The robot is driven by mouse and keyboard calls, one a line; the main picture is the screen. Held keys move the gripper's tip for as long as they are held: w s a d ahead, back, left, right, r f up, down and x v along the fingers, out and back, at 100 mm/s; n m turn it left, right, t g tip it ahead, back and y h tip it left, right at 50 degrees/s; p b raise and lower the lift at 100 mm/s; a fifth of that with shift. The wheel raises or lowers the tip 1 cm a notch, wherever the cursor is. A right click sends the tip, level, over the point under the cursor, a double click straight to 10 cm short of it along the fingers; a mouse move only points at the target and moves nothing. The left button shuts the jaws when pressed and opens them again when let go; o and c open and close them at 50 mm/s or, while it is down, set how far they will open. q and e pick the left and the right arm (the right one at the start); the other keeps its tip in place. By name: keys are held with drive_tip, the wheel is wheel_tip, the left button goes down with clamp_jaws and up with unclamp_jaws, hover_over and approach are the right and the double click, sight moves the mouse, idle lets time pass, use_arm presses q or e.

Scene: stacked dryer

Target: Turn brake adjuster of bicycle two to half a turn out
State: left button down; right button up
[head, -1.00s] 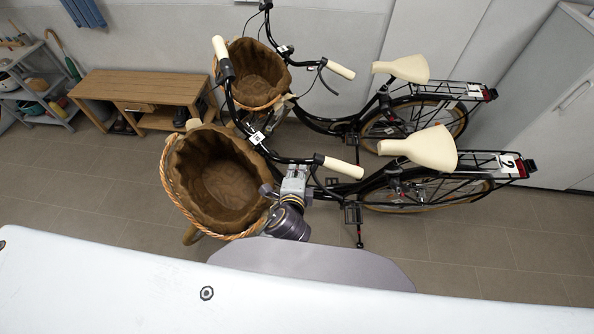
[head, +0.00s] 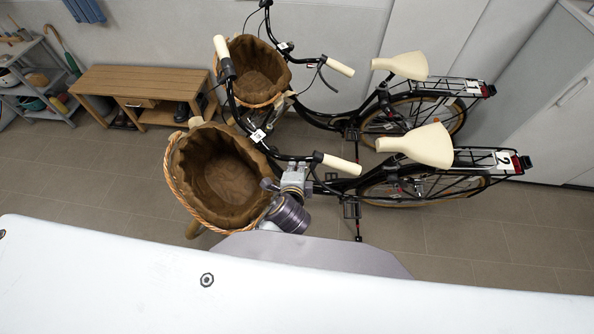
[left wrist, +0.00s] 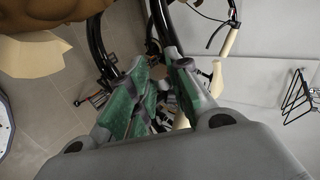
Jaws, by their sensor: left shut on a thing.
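Bicycle two (head: 504,160) is the nearer black bicycle, with a white plate marked 2 on its rear rack. It stands upright with a lined wicker basket (head: 218,177) at the front and a cream handlebar grip (head: 341,164). My left gripper (head: 295,176) is at the handlebar, between the basket and that grip. In the left wrist view, its green-padded fingers (left wrist: 163,68) close around a small part by the black tubing. The brake adjuster is hidden between the fingers, too small to make out. My right gripper is in neither view.
A second bicycle (head: 409,66) with its own basket (head: 257,70) stands close behind. A wooden bench (head: 140,84) and a grey shelf (head: 40,85) are at the left, a grey cabinet (head: 560,95) at the right. Tiled floor is clear at the lower right.

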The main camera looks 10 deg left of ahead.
use_arm(q)
drive_tip(key=shift+f, duration=0.1)
drive_tip(key=c, duration=1.3)
unclamp_jaws()
drive_tip(key=shift+v, duration=3.8)
